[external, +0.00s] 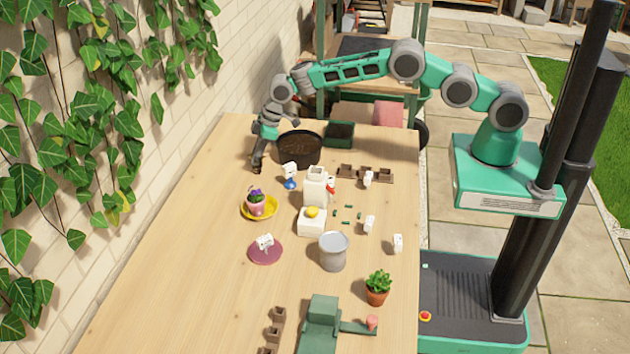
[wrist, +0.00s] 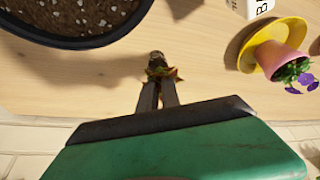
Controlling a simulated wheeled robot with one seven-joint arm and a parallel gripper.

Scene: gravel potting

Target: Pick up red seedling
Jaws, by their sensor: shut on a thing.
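My gripper (wrist: 158,88) is shut on the red seedling (wrist: 160,72), a small plant with reddish-orange and green leaves and a dark brown end. The leaves show at the fingertips in the wrist view, with the brown end pointing away from the gripper. In the external view my gripper (external: 257,165) is low at the far left part of the table, left of the black pot. The seedling cannot be made out there. Whether it touches the table is not clear.
The black pot (external: 299,162) of dark soil stands close right of my gripper. A yellow saucer (external: 272,210) with a pink flowerpot (external: 256,208) is nearer the front. The left table edge runs beside the brick wall.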

